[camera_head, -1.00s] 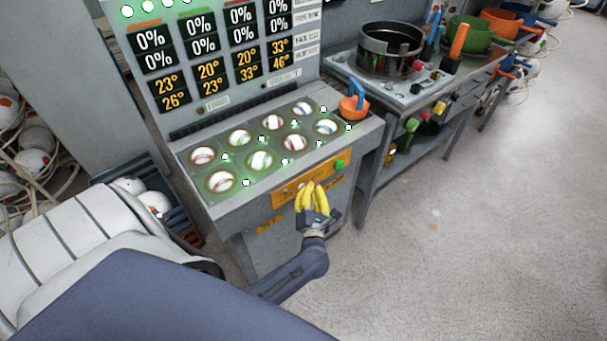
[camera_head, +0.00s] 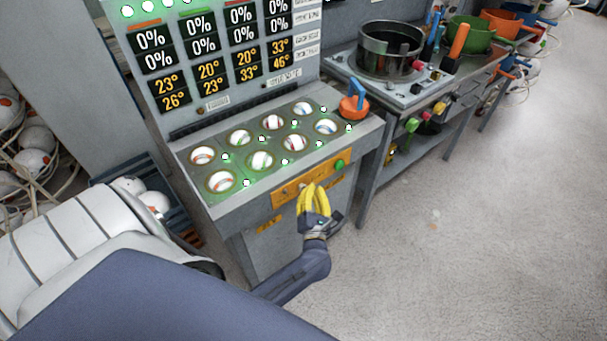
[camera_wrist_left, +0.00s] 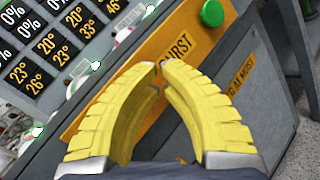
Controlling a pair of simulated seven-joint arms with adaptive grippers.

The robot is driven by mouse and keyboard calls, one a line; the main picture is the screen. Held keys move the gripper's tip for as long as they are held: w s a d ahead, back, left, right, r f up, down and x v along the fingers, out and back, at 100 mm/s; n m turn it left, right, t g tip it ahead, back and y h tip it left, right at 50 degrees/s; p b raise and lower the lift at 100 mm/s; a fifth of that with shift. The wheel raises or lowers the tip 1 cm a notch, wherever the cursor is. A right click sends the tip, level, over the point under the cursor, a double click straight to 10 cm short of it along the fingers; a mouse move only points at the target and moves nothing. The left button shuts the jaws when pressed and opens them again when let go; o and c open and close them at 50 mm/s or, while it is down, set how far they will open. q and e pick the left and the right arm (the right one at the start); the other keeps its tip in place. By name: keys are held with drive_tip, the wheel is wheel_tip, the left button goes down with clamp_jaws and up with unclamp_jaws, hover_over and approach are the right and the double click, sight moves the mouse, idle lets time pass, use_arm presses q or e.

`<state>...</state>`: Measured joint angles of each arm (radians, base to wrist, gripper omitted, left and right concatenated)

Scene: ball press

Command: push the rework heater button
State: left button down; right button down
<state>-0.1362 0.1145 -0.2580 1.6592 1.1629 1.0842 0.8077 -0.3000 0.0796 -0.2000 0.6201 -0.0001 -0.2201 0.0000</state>
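A round green button (camera_head: 340,164) sits at the right end of an orange panel (camera_head: 290,190) on the front of the grey press cabinet. The button also shows at the top of the left wrist view (camera_wrist_left: 212,13). I cannot read a rework heater label on it. My left gripper (camera_head: 312,187) has yellow fingers and is in front of the panel, left of and below the green button. In the left wrist view its fingertips (camera_wrist_left: 158,65) meet with nothing held between them, by a label partly reading "URST". Whether the tips touch the panel is unclear. My right gripper is not in view.
The press top (camera_head: 215,200) holds several balls in lit round wells. An orange knob with a blue handle (camera_head: 353,102) stands at its right corner. A bench with a black pot (camera_head: 390,48) is further right. The floor to the right is clear.

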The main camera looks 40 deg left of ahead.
use_arm(q)
drive_tip(key=shift+s+d, duration=0.3)
drive_tip(key=shift+d, duration=0.65)
drive_tip(key=shift+s+d, duration=0.25)
drive_tip(key=shift+d, duration=0.7)
drive_tip(key=shift+s+d, duration=0.3)
drive_tip(key=shift+d, duration=0.65)
